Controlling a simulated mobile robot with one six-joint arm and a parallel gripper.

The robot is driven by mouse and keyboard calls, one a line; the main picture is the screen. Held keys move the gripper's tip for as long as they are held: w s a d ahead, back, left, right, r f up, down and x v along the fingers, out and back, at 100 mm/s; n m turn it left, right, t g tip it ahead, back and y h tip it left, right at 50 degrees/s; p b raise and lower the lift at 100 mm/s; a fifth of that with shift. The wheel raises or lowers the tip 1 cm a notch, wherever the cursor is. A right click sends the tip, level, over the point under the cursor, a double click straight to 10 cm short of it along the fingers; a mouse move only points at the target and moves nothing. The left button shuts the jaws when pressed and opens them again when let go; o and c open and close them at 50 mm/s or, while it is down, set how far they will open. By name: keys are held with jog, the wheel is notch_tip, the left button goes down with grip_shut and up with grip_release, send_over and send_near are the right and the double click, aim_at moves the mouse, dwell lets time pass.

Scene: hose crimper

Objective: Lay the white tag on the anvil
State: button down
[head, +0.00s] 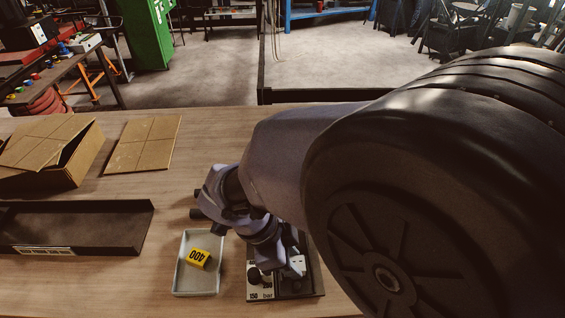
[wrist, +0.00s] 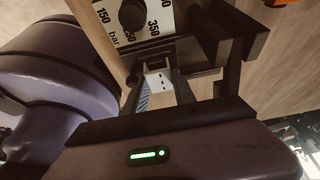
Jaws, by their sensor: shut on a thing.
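The white tag (wrist: 157,82) is between the fingers of my gripper (wrist: 156,90), which is shut on it. In the head view the white tag (head: 297,262) shows at the end of my gripper (head: 290,265), over the crimper's right part. The crimper (head: 313,285) is a dark frame with a pale dial plate (head: 260,290) marked in bar and a black knob (wrist: 131,15). I cannot clearly pick out the anvil; my gripper and arm cover much of the crimper. I cannot tell whether the tag touches it.
A grey tray (head: 177,279) with a yellow block (head: 198,258) marked 400 stands just left of the crimper. Further left are a long dark tray (head: 120,222), an open cardboard box (head: 75,172) and a flat cardboard piece (head: 145,143). The table between them is bare.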

jog(key=shift+f+b, duration=0.55)
jog(key=shift+b, duration=0.75)
dwell(1.1)
jog(key=c, duration=0.9)
grip_release()
jog(key=shift+c, duration=0.2)
notch_tip(320, 180, up, 8)
jog(key=p, duration=0.5)
jog(key=shift+r+p, duration=0.15)
jog(key=shift+p, duration=0.25)
